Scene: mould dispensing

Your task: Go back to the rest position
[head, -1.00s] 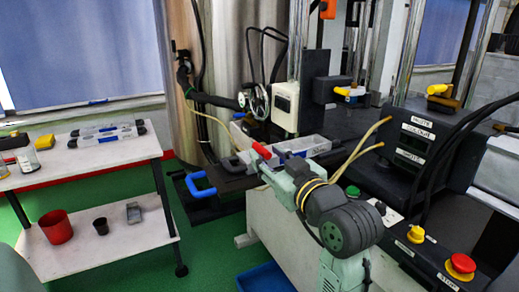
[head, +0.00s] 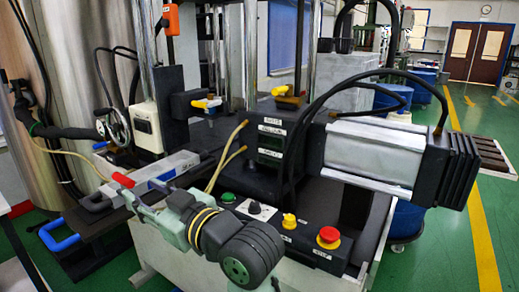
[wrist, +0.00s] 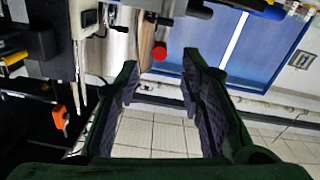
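My gripper (wrist: 158,78) is open in the wrist view, with two dark fingers apart and nothing between them. A small red round end (wrist: 160,53) shows beyond the fingertips; I cannot tell what it belongs to. In the head view my pale green arm reaches up and left from the lower middle, and its end is near a red handle (head: 122,180) at the press. I cannot tell whether they touch. A grey metal tray (head: 178,163) lies just behind the red handle. A blue handle (head: 58,240) sticks out at the lower left.
The press (head: 270,140) stands close behind my arm. A control box with a red stop button (head: 329,237) is at right front. A large motor unit (head: 370,150) and hanging cables are at right. Green floor (head: 495,230) is free at far right.

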